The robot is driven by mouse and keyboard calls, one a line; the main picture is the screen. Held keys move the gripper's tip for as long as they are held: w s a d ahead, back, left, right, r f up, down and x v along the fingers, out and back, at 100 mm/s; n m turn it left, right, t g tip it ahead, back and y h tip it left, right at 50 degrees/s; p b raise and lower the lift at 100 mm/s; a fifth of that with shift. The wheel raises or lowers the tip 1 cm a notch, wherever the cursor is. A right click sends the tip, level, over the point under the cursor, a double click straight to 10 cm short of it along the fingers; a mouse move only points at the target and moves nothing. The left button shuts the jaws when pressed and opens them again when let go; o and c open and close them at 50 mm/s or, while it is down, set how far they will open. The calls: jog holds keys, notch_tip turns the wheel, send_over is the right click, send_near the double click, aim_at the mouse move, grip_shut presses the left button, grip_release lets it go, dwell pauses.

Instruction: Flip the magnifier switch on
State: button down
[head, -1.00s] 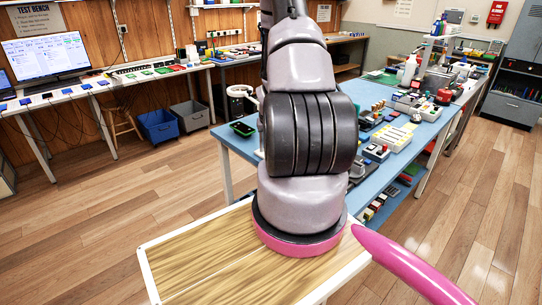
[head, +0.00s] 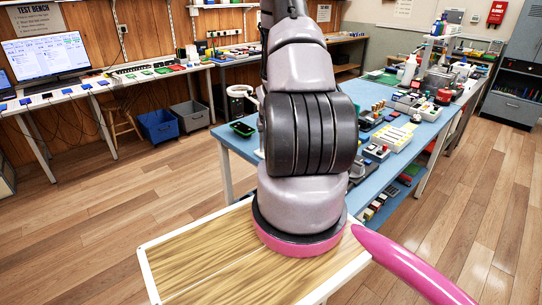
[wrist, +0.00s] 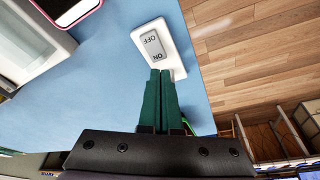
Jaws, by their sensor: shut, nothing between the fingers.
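The magnifier switch (wrist: 153,44) is a grey rocker in a white plate on the blue bench top, in the upper middle of the wrist view. Its ON mark is at the end nearer my gripper and its OFF mark at the far end. My gripper (wrist: 161,73) has its green fingers pressed together and empty. The tips are right at the ON end and overlap the plate; I cannot tell whether they touch the rocker. In the head view my arm hides the gripper and the switch.
A pink-edged device (wrist: 70,8) and a pale tray (wrist: 30,45) lie left of the switch in the wrist view. The blue bench (head: 228,140) carries a green-edged device (head: 242,128) at its near left corner and several items to the right of my arm.

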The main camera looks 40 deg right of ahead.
jog(key=shift+f, duration=0.9)
dwell(0.8)
jog(key=shift+r, duration=3.55)
